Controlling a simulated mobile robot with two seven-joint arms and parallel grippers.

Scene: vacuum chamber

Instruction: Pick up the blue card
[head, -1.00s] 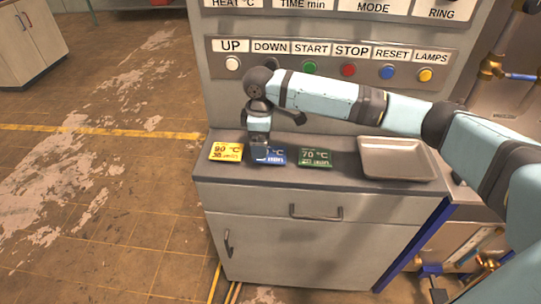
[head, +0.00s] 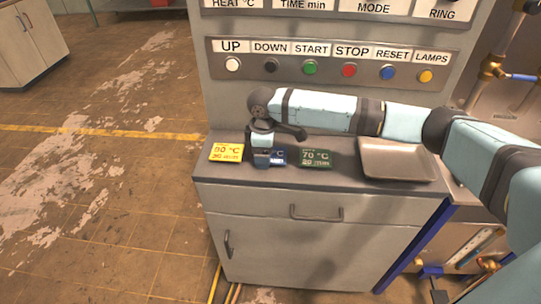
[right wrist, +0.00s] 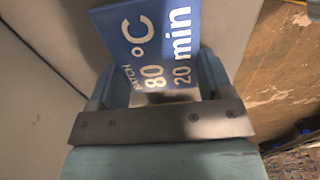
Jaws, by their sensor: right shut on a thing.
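The blue card (head: 279,157) is on the grey cabinet top in the head view, between a yellow card (head: 226,152) and a green card (head: 316,158). My right gripper (head: 262,160) points down over it and hides its left part. In the right wrist view the blue card (right wrist: 155,45) fills the space between the fingers and reads "80 °C, 20 min". My right gripper (right wrist: 165,92) is shut on the card. Whether the card is clear of the surface cannot be told. My left gripper is not in view.
A metal tray (head: 398,160) sits at the right of the cabinet top (head: 330,185). Behind stands a panel with several coloured buttons (head: 335,68) and labels. The yellow and green cards lie close on either side of the gripper.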

